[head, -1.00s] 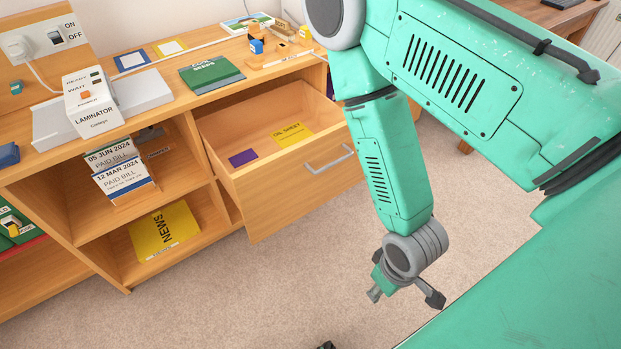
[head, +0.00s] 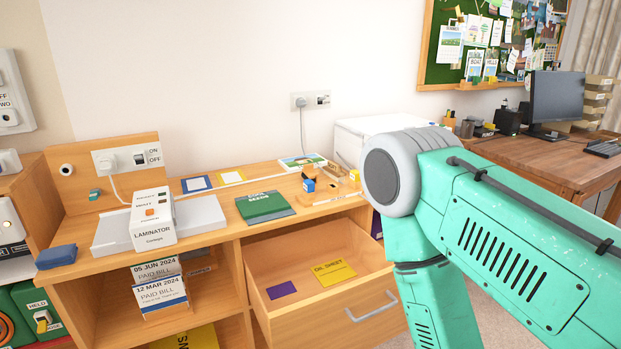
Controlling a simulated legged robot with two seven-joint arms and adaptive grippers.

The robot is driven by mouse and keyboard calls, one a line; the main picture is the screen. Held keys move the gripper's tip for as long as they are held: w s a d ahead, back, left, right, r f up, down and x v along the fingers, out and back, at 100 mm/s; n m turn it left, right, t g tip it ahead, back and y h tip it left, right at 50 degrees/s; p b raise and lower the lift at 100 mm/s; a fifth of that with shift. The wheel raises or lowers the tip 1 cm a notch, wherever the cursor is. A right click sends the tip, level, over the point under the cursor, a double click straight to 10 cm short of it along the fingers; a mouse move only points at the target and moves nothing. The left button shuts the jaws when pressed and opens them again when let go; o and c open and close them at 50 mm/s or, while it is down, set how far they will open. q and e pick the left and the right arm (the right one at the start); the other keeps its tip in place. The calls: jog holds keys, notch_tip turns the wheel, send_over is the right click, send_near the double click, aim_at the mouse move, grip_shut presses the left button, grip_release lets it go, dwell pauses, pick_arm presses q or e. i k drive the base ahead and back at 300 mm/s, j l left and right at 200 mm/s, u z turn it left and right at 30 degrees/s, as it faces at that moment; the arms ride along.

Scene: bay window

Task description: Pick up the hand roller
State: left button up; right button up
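I cannot make out a hand roller for certain. A small blue and orange item (head: 309,183) stands at the right part of the wooden bench top (head: 225,215), and small wooden pieces (head: 354,177) lie just right of it; these are too small to identify. My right arm comes in from the right and covers the area right of the bench. Its gripper is below the picture's edge. My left gripper does not show.
The open drawer (head: 283,322) holds a yellow oil sheet (head: 334,272) and a purple card (head: 282,290). A laminator (head: 152,222) and a green book (head: 264,206) are on the bench. A desk with a monitor (head: 556,97) stands at the back right.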

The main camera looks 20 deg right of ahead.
aim_at(309, 173)
jog(key=i+l, duration=0.15)
jog(key=l, duration=0.45)
jog(key=i+l+u, duration=0.1)
jog(key=l, duration=0.55)
jog(key=i+l, duration=0.2)
jog(key=l, duration=0.4)
jog(key=i+l+u, duration=0.1)
jog(key=l, duration=0.55)
jog(key=i+l, duration=0.1)
jog(key=l, duration=0.5)
jog(key=i+l+u, duration=0.1)
jog(key=l, duration=0.55)
